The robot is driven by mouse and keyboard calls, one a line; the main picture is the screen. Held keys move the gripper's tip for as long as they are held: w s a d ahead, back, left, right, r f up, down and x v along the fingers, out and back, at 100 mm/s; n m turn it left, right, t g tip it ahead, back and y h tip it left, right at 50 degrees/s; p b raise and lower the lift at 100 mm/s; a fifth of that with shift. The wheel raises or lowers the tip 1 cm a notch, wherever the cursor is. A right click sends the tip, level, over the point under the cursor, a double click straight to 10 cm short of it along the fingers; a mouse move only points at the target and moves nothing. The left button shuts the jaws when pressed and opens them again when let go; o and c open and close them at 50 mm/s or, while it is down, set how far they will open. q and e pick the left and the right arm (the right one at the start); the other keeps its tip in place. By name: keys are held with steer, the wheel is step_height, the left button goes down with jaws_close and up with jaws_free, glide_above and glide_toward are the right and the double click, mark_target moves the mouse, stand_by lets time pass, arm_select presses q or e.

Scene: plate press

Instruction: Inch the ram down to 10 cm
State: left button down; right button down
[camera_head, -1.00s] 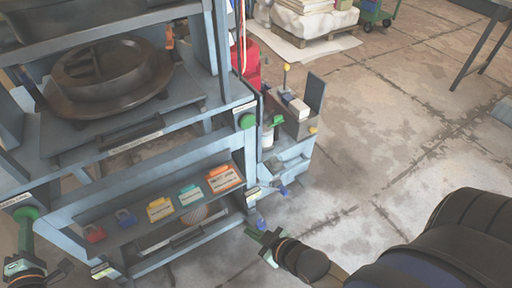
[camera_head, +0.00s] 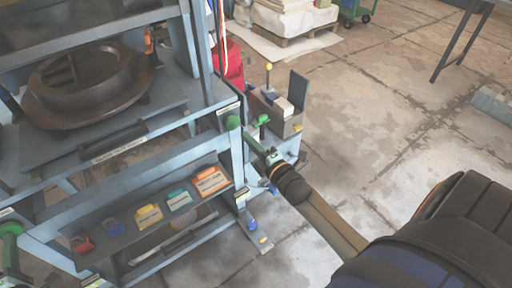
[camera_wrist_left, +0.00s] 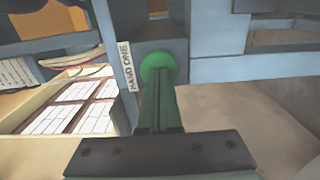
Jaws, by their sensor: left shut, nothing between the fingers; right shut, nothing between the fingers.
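The blue-grey press (camera_head: 150,163) stands at the left of the head view, with a dark round ring-shaped part (camera_head: 85,82) on its bed. I cannot tell the ram's height. My left gripper (camera_wrist_left: 158,98) is shut and empty. Its green fingers point at a round green button (camera_wrist_left: 158,66) beside a "HAND ONE" label, seeming to touch it. That button (camera_head: 10,228) is at the left edge of the head view. My right gripper (camera_head: 254,143) is shut and empty, its fingertips just right of a second green button (camera_head: 233,122) on the press's right post; contact is unclear.
A shelf below the bed holds red, blue, yellow, teal and orange items (camera_head: 210,181). A side unit (camera_head: 275,108) with a yellow-topped lever stands behind my right gripper. A bar with blue and yellow ends (camera_head: 254,236) lies low by the press. The floor right is mostly clear.

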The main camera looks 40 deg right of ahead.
mark_target(234, 124)
steer(key=shift+w, duration=1.25)
steer(key=shift+w, duration=1.5)
steer(key=shift+s, duration=0.2)
arm_select(q)
steer(key=shift+w, duration=0.1)
arm_select(e)
steer(key=shift+w, duration=0.1)
